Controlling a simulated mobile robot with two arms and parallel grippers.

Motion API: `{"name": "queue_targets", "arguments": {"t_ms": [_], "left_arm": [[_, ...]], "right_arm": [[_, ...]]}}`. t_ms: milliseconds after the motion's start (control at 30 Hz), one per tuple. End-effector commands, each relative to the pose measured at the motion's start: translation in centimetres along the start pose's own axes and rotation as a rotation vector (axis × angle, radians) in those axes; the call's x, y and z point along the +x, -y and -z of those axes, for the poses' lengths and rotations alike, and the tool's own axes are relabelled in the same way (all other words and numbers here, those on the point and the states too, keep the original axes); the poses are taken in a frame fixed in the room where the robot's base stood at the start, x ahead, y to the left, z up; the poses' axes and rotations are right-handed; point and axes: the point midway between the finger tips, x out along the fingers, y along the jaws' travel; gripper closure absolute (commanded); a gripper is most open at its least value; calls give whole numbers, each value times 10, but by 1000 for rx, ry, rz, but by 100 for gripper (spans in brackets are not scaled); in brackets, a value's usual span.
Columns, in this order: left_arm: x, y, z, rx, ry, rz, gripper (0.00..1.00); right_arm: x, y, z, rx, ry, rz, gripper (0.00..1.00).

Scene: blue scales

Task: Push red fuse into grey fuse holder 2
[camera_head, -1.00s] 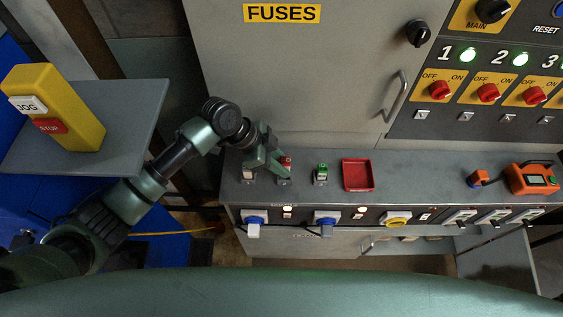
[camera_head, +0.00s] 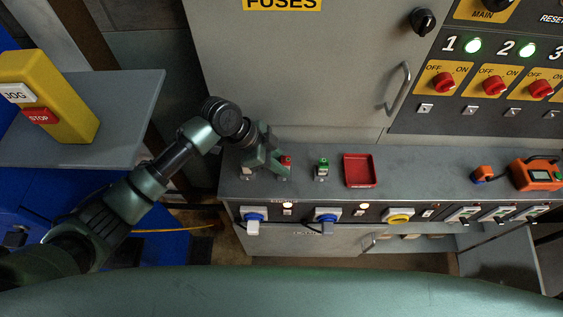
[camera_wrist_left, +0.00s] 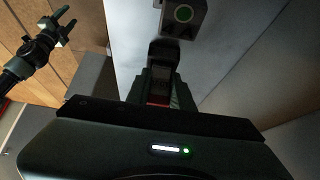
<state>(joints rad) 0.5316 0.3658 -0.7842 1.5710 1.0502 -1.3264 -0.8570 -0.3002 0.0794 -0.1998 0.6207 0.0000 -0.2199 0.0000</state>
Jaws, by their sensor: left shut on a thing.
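The red fuse (camera_head: 286,160) stands at the middle grey holder (camera_head: 284,175) of three on the grey ledge. My left gripper (camera_head: 277,166) is at it, shut on the red fuse from the left side. In the left wrist view a strip of red (camera_wrist_left: 158,102) shows between the fingers. How deep the fuse sits in the holder is hidden. The holder to the right carries a green fuse (camera_head: 323,163). Another holder (camera_head: 247,170) is left of the gripper, partly behind it. A dark arm with a small forked gripper (camera_wrist_left: 66,20), apparently my right one, shows far off.
A red tray (camera_head: 359,170) lies right of the green fuse. An orange device (camera_head: 537,174) stands at the ledge's far right. The cabinet wall (camera_head: 300,80) rises behind the ledge. Blue and yellow sockets line its front.

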Motion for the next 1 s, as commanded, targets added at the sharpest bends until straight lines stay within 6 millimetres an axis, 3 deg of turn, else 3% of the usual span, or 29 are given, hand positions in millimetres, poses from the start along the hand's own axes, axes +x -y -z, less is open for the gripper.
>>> {"name": "queue_targets", "arguments": {"t_ms": [1000], "left_arm": [[-1, 0, -1, 0, -4, 1, 100]], "right_arm": [[-6, 0, 0, 0, 1, 0, 53]]}}
